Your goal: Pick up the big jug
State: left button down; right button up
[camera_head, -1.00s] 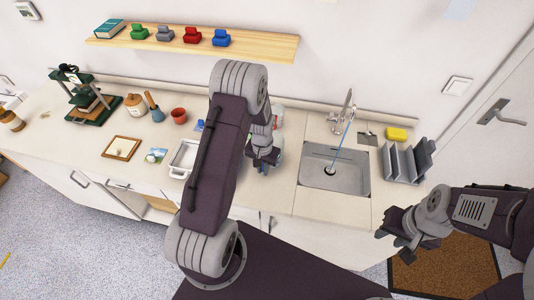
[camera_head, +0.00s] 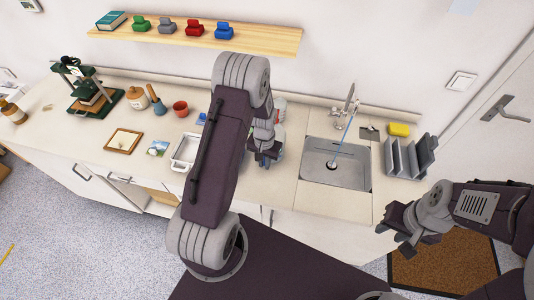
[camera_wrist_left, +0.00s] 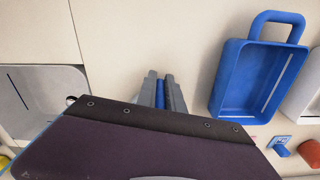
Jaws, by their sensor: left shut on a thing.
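My left gripper (camera_head: 264,158) is over the counter, left of the sink. In the left wrist view its fingers (camera_wrist_left: 161,92) are closed around a narrow blue piece (camera_wrist_left: 160,94), which looks like part of the big jug's handle. My arm and wrist hide most of what it holds. In the head view a pale, bluish body (camera_head: 281,105) shows only in part behind the left wrist. I cannot tell whether it is clear of the counter. My right gripper (camera_head: 400,234) hangs empty in front of the counter at the right. Its finger gap is unclear.
A blue open tray with a handle (camera_wrist_left: 258,82) lies beside the left gripper. A white tray (camera_head: 186,150) is left of my arm. The sink (camera_head: 336,178) is to the right, with a grey rack (camera_head: 408,160) beyond it. A shelf (camera_head: 260,38) hangs above.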

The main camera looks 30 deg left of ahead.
pick_arm(q)
jog(key=shift+w+r, duration=0.1)
jog(key=shift+r, duration=0.45)
notch_tip(320, 180, up, 3)
jog(key=shift+r+b, duration=0.1)
jog(key=shift+b, duration=0.3)
jog(key=w+d+r, duration=0.1)
jog(key=d+r, duration=0.2)
jog(key=d, duration=0.2)
jog(key=w+d+r+b, duration=0.1)
jog(key=d+r, duration=0.2)
jog(key=d, duration=0.3)
jog(key=shift+d+r, duration=0.25)
jog(key=shift+r, duration=0.1)
